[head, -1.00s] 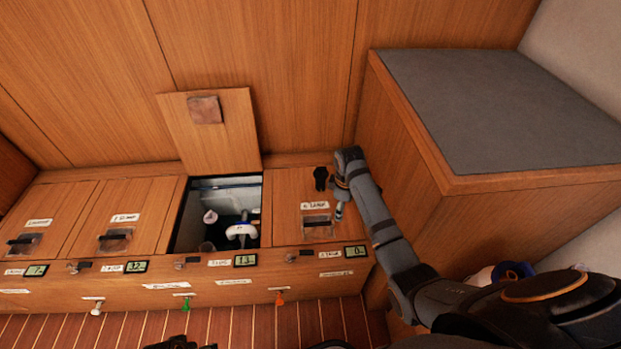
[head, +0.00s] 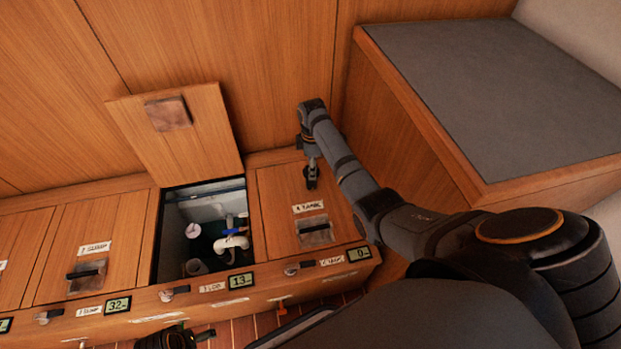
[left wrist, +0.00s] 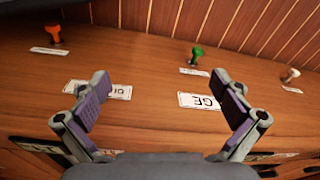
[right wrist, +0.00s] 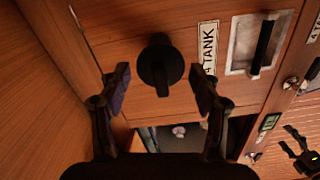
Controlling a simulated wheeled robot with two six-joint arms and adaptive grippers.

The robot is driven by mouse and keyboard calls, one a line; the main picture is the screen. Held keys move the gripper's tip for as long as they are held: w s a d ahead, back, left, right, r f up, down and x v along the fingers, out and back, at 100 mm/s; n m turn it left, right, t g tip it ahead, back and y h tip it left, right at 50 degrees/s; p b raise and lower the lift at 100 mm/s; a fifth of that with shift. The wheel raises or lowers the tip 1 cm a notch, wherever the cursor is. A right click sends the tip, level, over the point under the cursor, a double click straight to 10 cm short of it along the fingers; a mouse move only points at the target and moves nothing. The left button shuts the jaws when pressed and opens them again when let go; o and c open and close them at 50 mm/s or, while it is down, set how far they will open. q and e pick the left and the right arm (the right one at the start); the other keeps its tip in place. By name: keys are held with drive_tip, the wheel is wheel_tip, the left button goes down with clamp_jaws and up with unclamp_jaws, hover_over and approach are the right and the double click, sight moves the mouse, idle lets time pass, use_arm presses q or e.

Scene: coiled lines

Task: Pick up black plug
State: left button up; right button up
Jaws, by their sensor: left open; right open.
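The black plug (right wrist: 160,65) has a round flange and a stubby grip. It stands on the closed lid marked "4 TANK" (right wrist: 209,48). In the head view the plug (head: 312,181) is partly covered by my right gripper (head: 311,164). In the right wrist view my right gripper (right wrist: 158,78) is open, with one finger either side of the plug in the picture; I cannot tell whether they touch it. My left gripper (left wrist: 160,85) is open and empty in front of the bench's labelled front panel. It also shows at the bottom of the head view (head: 172,338).
An open compartment (head: 170,235) with white fittings and a blue-handled valve lies left of the plug's lid. Its cover (head: 190,135) leans against the back wall. A grey-topped cabinet (head: 490,90) stands to the right. Latches and small displays line the bench edge.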

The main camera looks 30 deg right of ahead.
drive_tip(key=shift+f, duration=0.65)
wheel_tip(320, 180, down, 5)
drive_tip(key=b, duration=0.2)
drive_tip(key=shift+a+b, duration=0.1)
drive_tip(key=shift+b, duration=0.25)
use_arm(q)
wheel_tip(320, 180, up, 8)
drive_tip(key=d, duration=0.2)
drive_tip(key=shift+s, duration=0.3)
use_arm(e)
drive_tip(key=c, duration=1.2)
